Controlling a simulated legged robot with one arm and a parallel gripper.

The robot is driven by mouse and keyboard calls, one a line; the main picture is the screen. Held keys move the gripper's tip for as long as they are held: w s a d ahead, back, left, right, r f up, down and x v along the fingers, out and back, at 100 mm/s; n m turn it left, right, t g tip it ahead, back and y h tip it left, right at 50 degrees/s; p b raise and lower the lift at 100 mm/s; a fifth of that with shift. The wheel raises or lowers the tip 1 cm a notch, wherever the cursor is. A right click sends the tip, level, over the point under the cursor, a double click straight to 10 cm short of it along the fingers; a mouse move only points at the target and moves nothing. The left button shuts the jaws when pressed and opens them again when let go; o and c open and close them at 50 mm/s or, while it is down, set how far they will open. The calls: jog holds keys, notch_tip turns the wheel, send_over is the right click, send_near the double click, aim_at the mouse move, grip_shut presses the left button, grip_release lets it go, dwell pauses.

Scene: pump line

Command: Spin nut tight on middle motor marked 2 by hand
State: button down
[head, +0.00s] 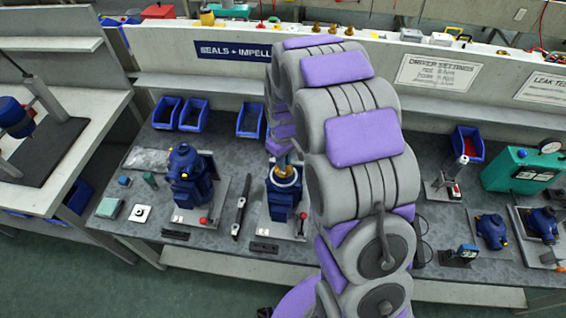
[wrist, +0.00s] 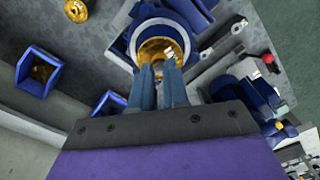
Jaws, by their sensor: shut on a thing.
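The middle motor (head: 283,191) is blue and stands upright on a grey plate on the bench, just left of my arm. A pale ring and a brass-coloured part show at its top. In the wrist view the brass nut (wrist: 155,48) sits within the pale ring on top of the blue motor. My gripper (wrist: 158,68) has both fingers at the near edge of the nut and is shut on it. My arm hides part of the motor's surroundings in the head view. I cannot read the number 2.
Another blue motor (head: 187,180) stands to the left, with a red-knobbed lever (head: 204,221) beside it. Blue bins (head: 194,115) line the back. A teal case (head: 522,170) and blue parts (head: 491,231) are at the right. A brass piece (wrist: 76,10) lies in the wrist view.

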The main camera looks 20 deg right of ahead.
jog(key=shift+m, duration=1.4)
jog(key=shift+p, duration=0.3)
jog(key=m+p, duration=0.1)
jog(key=m, duration=0.2)
jog(key=shift+r+m, duration=0.1)
jog(key=shift+m, duration=0.2)
jog(key=shift+s+m+p, duration=0.1)
jog(key=shift+m+p, duration=0.55)
jog(key=shift+m, duration=1.05)
jog(key=m+p, duration=0.1)
jog(key=m, duration=0.1)
jog(key=shift+m, duration=0.3)
jog(key=shift+m+p, duration=1.35)
jog(key=shift+m, duration=0.85)
